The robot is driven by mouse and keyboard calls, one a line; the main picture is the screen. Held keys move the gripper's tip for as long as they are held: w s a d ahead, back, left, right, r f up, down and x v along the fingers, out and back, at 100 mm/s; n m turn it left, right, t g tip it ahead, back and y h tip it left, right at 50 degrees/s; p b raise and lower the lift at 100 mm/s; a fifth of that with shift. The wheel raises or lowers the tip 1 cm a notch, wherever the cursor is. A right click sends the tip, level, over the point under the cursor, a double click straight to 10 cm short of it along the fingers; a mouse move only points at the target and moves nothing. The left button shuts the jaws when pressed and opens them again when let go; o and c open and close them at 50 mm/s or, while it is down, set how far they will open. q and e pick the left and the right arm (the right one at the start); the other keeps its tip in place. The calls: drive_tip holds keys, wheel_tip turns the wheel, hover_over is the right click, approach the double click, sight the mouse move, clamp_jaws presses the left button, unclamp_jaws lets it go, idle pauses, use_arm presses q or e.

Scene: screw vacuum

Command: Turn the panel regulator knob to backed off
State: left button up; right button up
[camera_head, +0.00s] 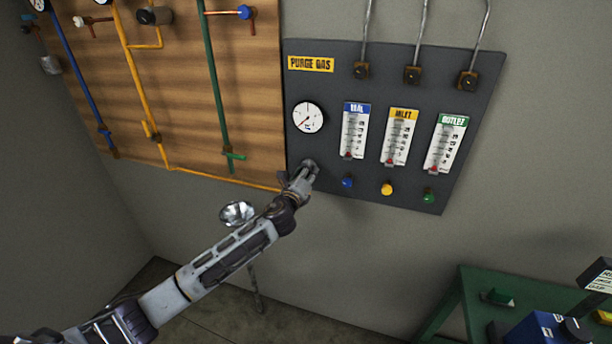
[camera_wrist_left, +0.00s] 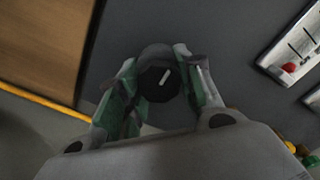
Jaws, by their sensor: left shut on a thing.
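The dark panel regulator knob (camera_wrist_left: 157,82) has a white pointer line and sits between the fingers of my left gripper (camera_wrist_left: 160,90) in the left wrist view. The pointer slants toward the upper right of that view. In the head view my left gripper (camera_head: 307,172) is at the lower left of the grey purge gas panel (camera_head: 400,65), just below the round gauge (camera_head: 308,117), and mostly hides the knob. The gripper is shut on the knob. The gauge has a white face and a red needle. My right gripper is not in view.
Three flowmeters labelled in blue (camera_head: 354,131), yellow (camera_head: 398,137) and green (camera_head: 446,143) stand right of the gauge, with small coloured knobs below. A wooden board (camera_head: 170,85) with coloured pipes is at left. A green table (camera_head: 520,285) stands at lower right.

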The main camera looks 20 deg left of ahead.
use_arm(q)
drive_tip(key=n+b, duration=0.1)
drive_tip(key=n, duration=0.3)
drive_tip(key=shift+n, duration=0.4)
drive_tip(key=n, duration=0.9)
drive_tip(key=shift+r+n, duration=0.1)
drive_tip(key=shift+n, duration=1.9)
drive_tip(key=o, duration=1.1)
drive_tip(key=shift+c, duration=0.2)
drive_tip(key=shift+s, duration=0.2)
